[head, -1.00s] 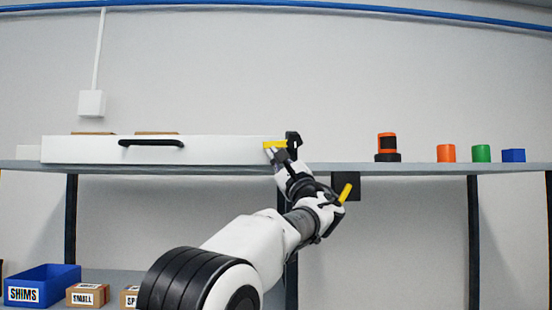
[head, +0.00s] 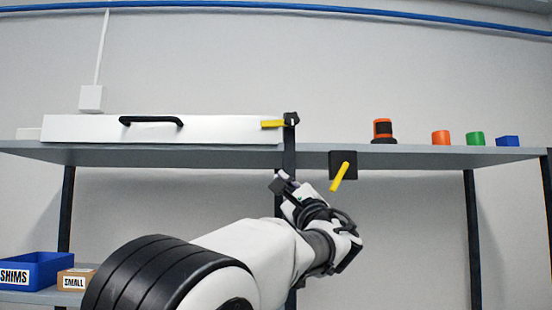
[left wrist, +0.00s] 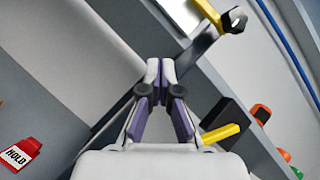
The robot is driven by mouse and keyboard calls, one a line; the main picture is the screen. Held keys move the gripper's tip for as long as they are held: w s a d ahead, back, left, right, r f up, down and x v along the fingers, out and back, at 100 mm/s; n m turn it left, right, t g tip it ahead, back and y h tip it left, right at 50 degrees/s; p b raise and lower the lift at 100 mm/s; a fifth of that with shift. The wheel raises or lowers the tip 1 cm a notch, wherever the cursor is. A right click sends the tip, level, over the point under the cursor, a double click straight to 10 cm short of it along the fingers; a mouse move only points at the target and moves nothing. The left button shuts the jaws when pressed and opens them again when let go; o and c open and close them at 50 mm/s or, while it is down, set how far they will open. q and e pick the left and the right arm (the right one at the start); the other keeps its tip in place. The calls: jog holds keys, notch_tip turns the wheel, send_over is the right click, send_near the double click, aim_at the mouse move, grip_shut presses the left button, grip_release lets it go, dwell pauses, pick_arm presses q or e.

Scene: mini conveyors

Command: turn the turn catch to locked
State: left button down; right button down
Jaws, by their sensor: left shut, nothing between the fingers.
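The turn catch (head: 272,124) is a yellow bar with a black pivot piece (head: 291,119) at the right end of the white panel (head: 215,129), which has a black handle. The bar lies about level, across the panel's end. In the left wrist view the catch (left wrist: 207,12) shows at the top, beyond the fingertips. My left gripper (head: 279,184) is below the shelf edge, under the catch and apart from it. Its fingers (left wrist: 160,70) are shut and empty. My right gripper is not in view.
A black plate (head: 336,161) with a tilted yellow lever (head: 340,177) hangs at the shelf edge (head: 420,156), right of my gripper. An orange-black item (head: 383,131) and orange, green and blue pieces stand on the shelf's right. A blue SHIMS bin (head: 40,268) is lower left.

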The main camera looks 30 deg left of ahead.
pick_arm(q)
jog(key=w+d+f+n+t+h, duration=0.1)
jog(key=w+d+f+n+h, duration=0.3)
jog(key=f+h, duration=0.35)
jog(key=w+d+f+n+h, duration=0.2)
jog(key=w+f+n+h, duration=0.25)
jog(key=f+h, duration=0.3)
jog(key=w+d+f+n+h+p, duration=0.1)
jog(key=d+f+n+h, duration=0.2)
jog(key=d+n+h, duration=0.6)
jog(key=s+d+r+n+t+h+p, duration=0.2)
jog(key=d+r+n+t+h+p, duration=0.15)
jog(key=r+n, duration=0.65)
jog(key=n+t+y+p, duration=0.3)
jog(key=n+y+p, duration=0.4)
jog(key=n+y, duration=2.05)
send_near(275, 135)
jog(key=r+n+h+p, duration=0.1)
jog(key=p, duration=0.1)
jog(key=a+r+n+h+p, duration=0.1)
jog(key=r+n+h+p, duration=0.1)
jog(key=n+h+p, duration=0.1)
jog(key=shift+w+a+r+p, duration=0.3)
jog(key=shift+w, duration=0.1)
jog(key=r+p, duration=0.3)
jog(key=shift+w+a+r, duration=0.25)
jog(key=shift+r, duration=0.05)
jog(key=shift+s+r, duration=0.2)
jog(key=shift+r, duration=0.1)
